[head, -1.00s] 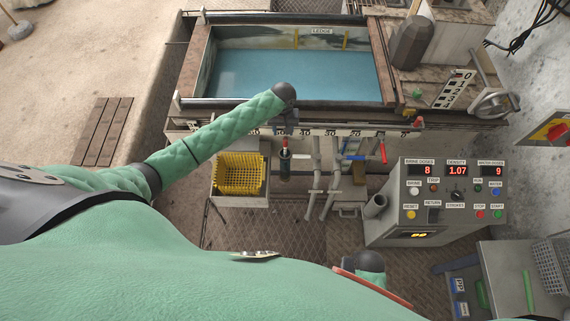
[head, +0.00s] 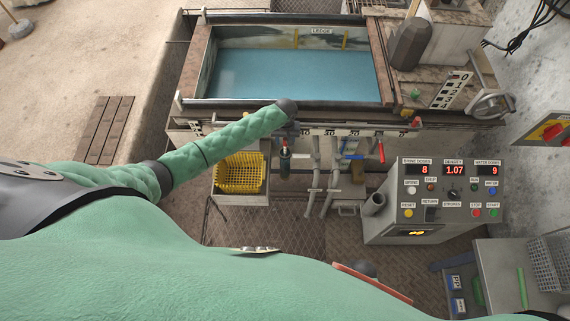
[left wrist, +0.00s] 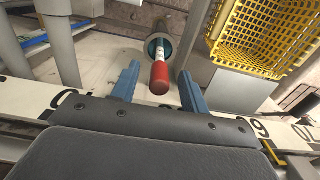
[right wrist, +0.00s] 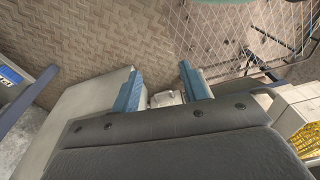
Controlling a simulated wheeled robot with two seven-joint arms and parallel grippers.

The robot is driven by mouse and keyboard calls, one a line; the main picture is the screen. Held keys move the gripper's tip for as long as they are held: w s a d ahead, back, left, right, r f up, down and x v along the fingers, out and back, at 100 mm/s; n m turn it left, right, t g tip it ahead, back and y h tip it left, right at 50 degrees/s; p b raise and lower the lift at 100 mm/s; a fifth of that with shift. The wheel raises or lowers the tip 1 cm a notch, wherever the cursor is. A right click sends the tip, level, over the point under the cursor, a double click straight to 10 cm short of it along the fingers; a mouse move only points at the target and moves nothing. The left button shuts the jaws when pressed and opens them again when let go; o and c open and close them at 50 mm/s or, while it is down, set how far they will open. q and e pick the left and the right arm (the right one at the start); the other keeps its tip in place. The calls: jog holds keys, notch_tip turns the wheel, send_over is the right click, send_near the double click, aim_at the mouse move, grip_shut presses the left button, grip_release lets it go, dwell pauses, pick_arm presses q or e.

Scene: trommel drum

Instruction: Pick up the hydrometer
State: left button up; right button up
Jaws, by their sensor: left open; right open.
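The hydrometer (left wrist: 159,72) has a red end and a pale stem. In the left wrist view its red end points at the camera, between my left gripper's (left wrist: 158,78) two blue fingers, with gaps on both sides. Its far end stands in a round, dark-rimmed cylinder (left wrist: 158,45). In the head view the dark green cylinder (head: 285,166) hangs below the tank's front edge; the hydrometer's red top (head: 285,143) shows just under my left wrist. My left gripper is open and empty. My right gripper (right wrist: 160,92) is open and empty above the floor, far from the hydrometer.
A yellow basket (head: 240,173) stands just left of the cylinder. Grey pipes (head: 315,180) and a red-handled lever (head: 381,152) are to its right. The blue water tank (head: 290,75) lies behind, and a control console (head: 440,205) stands at right.

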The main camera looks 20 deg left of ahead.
pick_arm(q)
jog(key=c, duration=0.8)
jog(key=shift+c, duration=0.3)
pick_arm(e)
jog(key=shift+w, duration=0.1)
pick_arm(q)
jog(key=shift+r, duration=0.25)
notch_tip(320, 180, up, 18)
jog(key=b, duration=0.4)
jog(key=s+d+b, duration=0.1)
jog(key=s+d, duration=0.1)
jog(key=s, duration=0.6)
jog(key=s+d+b, duration=0.2)
jog(key=s+d, duration=0.1)
jog(key=s, duration=0.6)
jog(key=shift+s+f, duration=0.15)
jog(key=shift+f, duration=0.1)
pick_arm(e)
notch_tip(320, 180, up, 29)
jog(key=w+a, duration=0.1)
jog(key=a, duration=0.1)
jog(key=shift+w+f+y, duration=0.15)
jog(key=shift+f+y, duration=0.05)
jog(key=shift+y, duration=0.1)
pick_arm(q)
jog(key=shift+r, duration=0.1)
pick_arm(e)
jog(key=shift+w+a, duration=0.1)
jog(key=shift+a, duration=0.05)
